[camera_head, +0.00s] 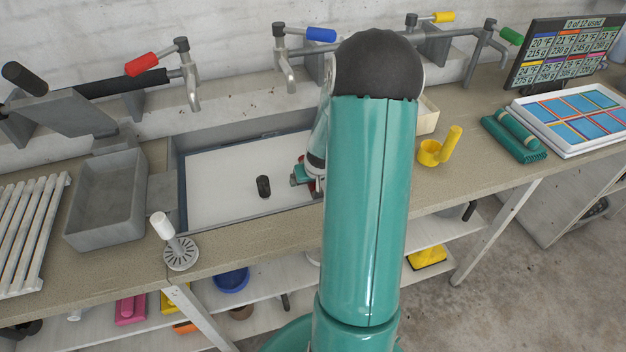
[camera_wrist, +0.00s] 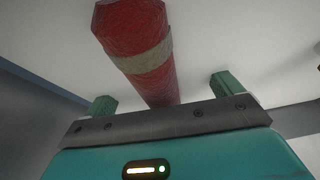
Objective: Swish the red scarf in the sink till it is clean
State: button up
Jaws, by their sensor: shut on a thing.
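The red scarf (camera_wrist: 130,35) shows in the wrist view as a long red roll with a beige band, running between the green fingers of my gripper (camera_wrist: 165,92). My gripper is shut on it. In the head view my gripper (camera_head: 306,175) is low over the right side of the sink (camera_head: 222,182), partly hidden by my teal arm. Only a small bit of red shows there. The sink is a sunken grey basin with a flat white surface inside; I cannot tell whether it holds water. Whether the scarf has dirt on it I cannot tell.
A small dark object (camera_head: 263,187) is in the sink. Taps with red (camera_head: 142,64) and blue (camera_head: 321,34) handles stand behind it. A grey tray (camera_head: 108,205) and a white-handled strainer (camera_head: 175,245) are at left. A yellow cup (camera_head: 430,152) and green brush (camera_head: 513,140) are at right.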

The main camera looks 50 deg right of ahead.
jog(key=shift+s+a+f+g, duration=0.3)
jog(key=shift+s+a+f, duration=0.15)
jog(key=shift+a+f, duration=0.05)
jog(key=shift+s+d, duration=0.15)
jog(key=shift+d, duration=0.05)
jog(key=shift+d+r, duration=0.1)
jog(key=shift+r, duration=0.25)
notch_tip(320, 180, up, 8)
jog(key=shift+f, duration=0.1)
jog(key=shift+w+r, duration=0.35)
jog(key=shift+w, duration=0.05)
jog(key=shift+v, duration=1.05)
notch_tip(320, 180, up, 9)
jog(key=shift+w, duration=0.25)
